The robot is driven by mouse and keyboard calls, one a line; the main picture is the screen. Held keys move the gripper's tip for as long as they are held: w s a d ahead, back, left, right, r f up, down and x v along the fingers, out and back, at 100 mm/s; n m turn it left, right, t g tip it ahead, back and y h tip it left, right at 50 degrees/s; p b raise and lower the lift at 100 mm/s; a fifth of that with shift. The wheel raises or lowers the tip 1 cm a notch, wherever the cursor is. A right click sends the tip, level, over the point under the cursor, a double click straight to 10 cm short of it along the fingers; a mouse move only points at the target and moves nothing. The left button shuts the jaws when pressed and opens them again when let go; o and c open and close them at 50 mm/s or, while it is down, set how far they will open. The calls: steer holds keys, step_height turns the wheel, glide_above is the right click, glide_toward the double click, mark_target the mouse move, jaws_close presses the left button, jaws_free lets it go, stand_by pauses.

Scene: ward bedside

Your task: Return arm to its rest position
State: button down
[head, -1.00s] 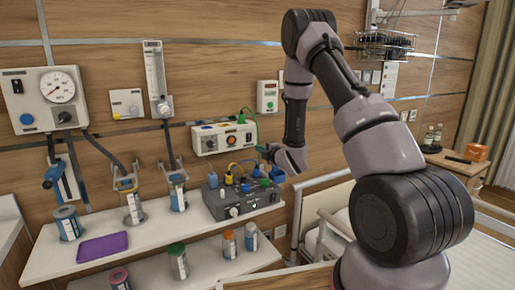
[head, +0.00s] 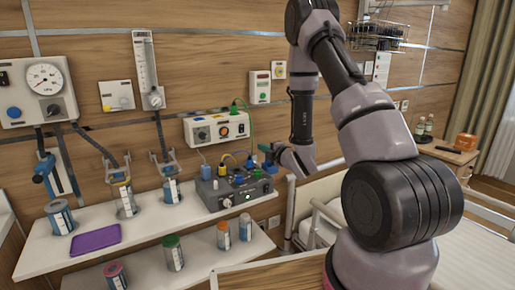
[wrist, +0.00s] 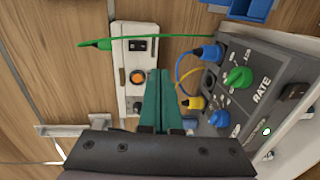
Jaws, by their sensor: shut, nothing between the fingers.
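My arm (head: 375,130) reaches up and over toward the wall shelf from the right side of the head view. My gripper (wrist: 159,73) shows its teal fingers shut together and empty in the wrist view. In the head view the gripper (head: 267,150) is small, close to the dark control box, and partly hidden by my wrist. In the wrist view the fingers lie in front of the white wall unit (wrist: 133,60) and beside the dark box with the RATE dial (wrist: 265,75). I cannot tell whether they touch anything.
The dark box (head: 232,198) stands on the upper shelf (head: 150,222), with blue and yellow plugs. Canisters and a purple tray (head: 95,239) are to its left. Several bottles stand below. A bed rail (head: 317,190) is near my arm. A green cable (wrist: 150,38) runs to the wall unit.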

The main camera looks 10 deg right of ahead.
steer(key=s+d+r+m+g+h, duration=0.2)
steer(key=d+r+m+h, duration=0.1)
steer(key=r+m, duration=0.5)
steer(key=s+d+r+m+g+h, duration=0.15)
steer(key=s+d+r+m, duration=0.35)
steer(key=r, duration=0.6)
steer(key=s+a+r+m+g, duration=0.1)
steer(key=s+a+r+m, duration=0.1)
steer(key=s, duration=0.6)
steer(key=s+a+r+m+g+y, duration=0.1)
steer(key=s+r+m, duration=0.3)
steer(key=s, duration=0.5)
steer(key=s+a+r+m+g, duration=0.2)
steer(key=s+m, duration=0.4)
steer(key=s, duration=0.3)
steer(key=shift+a+r+m+g, duration=0.35)
steer(key=shift+r+m+g, duration=0.05)
steer(key=shift+g, duration=0.25)
